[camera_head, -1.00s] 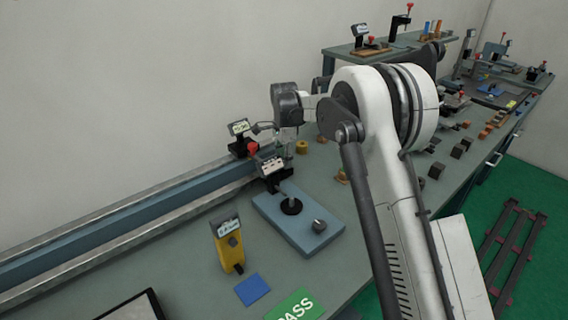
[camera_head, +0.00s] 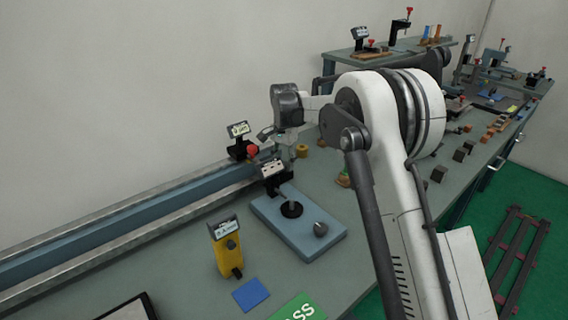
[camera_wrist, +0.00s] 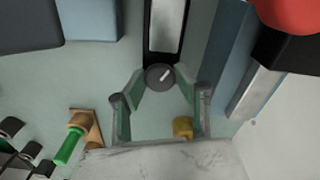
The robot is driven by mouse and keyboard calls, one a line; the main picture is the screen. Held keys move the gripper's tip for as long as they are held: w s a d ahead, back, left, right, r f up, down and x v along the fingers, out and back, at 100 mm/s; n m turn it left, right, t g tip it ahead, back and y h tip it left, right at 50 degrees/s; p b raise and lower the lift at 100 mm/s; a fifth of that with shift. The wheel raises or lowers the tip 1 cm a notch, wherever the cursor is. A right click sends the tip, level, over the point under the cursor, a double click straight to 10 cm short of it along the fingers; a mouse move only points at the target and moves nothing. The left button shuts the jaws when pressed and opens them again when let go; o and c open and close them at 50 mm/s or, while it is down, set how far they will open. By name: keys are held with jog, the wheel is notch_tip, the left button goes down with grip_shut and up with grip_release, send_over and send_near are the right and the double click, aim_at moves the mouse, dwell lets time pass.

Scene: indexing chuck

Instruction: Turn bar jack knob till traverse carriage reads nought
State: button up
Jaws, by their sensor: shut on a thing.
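My gripper (camera_wrist: 160,80) has its green-lined fingers closed on a dark round knob (camera_wrist: 157,79) with a white pointer line, seen from above in the wrist view. The knob sits at the end of a black body with a pale plate (camera_wrist: 166,25). In the head view my gripper (camera_head: 283,150) is just behind a small tilted display (camera_head: 272,168), and the knob is hidden there. A carriage with a red ball (camera_head: 253,150) and a display (camera_head: 238,129) is on the long rail. Its red ball also shows in the wrist view (camera_wrist: 290,12). Its reading is too small to tell.
A blue base plate (camera_head: 275,228) with a dark disc and a grey knob is in front. A yellow gauge (camera_head: 225,254) and a blue card (camera_head: 250,294) are on the bench. A yellow cylinder (camera_wrist: 183,127) and a green-handled tool (camera_wrist: 70,146) are close to my gripper.

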jog(key=o, duration=1.2)
jog(key=shift+c, duration=0.2)
notch_tip(320, 180, up, 12)
